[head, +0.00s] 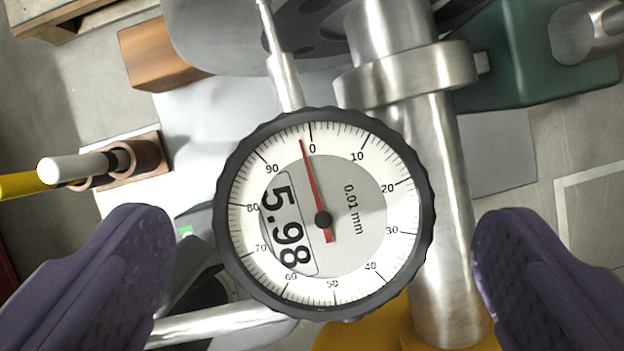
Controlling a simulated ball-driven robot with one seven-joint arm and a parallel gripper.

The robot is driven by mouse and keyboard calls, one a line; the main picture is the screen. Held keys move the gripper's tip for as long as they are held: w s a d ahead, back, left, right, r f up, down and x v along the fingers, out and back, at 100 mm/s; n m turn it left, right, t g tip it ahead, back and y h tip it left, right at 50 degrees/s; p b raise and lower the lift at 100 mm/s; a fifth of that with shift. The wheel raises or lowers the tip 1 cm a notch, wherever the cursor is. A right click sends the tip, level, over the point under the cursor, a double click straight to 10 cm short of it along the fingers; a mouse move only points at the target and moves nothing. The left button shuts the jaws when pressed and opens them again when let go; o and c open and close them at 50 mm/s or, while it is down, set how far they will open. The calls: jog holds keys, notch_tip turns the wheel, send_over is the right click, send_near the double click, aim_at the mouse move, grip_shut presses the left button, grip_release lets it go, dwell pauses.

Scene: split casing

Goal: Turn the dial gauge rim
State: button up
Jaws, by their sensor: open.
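The dial gauge (352,262) faces me in the middle of the head view. Its black, notched rim (226,215) is fully in sight. The white scale runs from 0 to 90, with 0 near the top. The red needle (312,180) points just left of the 0 mark. A display on the face reads 5.98. My gripper (322,240) is open, with one purple finger on each side of the gauge.
A thick steel post (445,220) with a clamp collar (410,75) stands right behind the gauge. A thin stem (283,75) rises from its top. A green casting (540,60) is at upper right.

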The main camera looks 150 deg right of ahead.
jog(key=shift+w+f, duration=0.1)
jog(key=shift+f, duration=0.25)
jog(key=c, duration=1)
jog(key=n+p, duration=0.1)
jog(key=p, duration=0.2)
jog(key=shift+r, duration=0.3)
jog(key=shift+c, duration=0.2)
jog(key=shift+f, duration=0.25)
jog(key=o, duration=1)
jog(key=shift+y, duration=0.3)
jog(key=shift+o, duration=0.2)
